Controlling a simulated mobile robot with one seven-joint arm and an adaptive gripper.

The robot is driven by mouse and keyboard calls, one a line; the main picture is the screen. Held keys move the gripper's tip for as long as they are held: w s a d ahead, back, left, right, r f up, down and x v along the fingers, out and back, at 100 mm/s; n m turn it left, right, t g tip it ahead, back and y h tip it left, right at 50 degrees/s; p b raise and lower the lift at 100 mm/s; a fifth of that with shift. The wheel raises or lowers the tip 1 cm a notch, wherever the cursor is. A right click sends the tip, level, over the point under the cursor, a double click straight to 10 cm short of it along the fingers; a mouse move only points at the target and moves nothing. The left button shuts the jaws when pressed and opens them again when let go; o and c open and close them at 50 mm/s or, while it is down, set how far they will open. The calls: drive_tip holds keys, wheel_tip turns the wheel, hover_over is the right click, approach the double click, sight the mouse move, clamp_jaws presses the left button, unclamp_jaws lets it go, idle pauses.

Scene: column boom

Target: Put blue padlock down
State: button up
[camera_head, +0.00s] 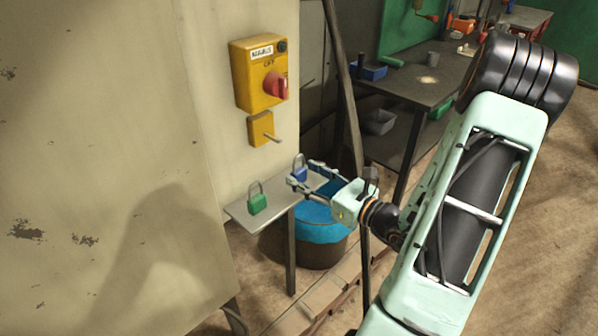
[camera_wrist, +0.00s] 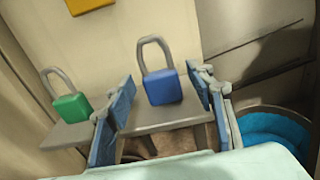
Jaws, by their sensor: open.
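The blue padlock (camera_wrist: 162,88) stands upright on a small grey shelf (camera_wrist: 160,119), its grey shackle upward. In the head view the blue padlock (camera_head: 300,173) is near the shelf's far right end, just beyond my fingertips. My gripper (camera_wrist: 166,98) is open, with one blue-padded finger on each side of the padlock and a visible gap on both sides. In the head view my gripper (camera_head: 304,175) reaches in from the right at shelf height. The shelf also shows in the head view (camera_head: 274,204).
A green padlock (camera_head: 257,203) stands on the shelf, left of my gripper. A yellow switch box (camera_head: 258,72) with a red knob is on the wall above, with a small yellow block (camera_head: 261,129) below it. A blue-lined bucket (camera_head: 322,232) stands under the shelf. A workbench (camera_head: 428,82) is behind.

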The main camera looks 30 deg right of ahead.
drive_tip(key=v, duration=0.9)
drive_tip(key=shift+s, duration=0.2)
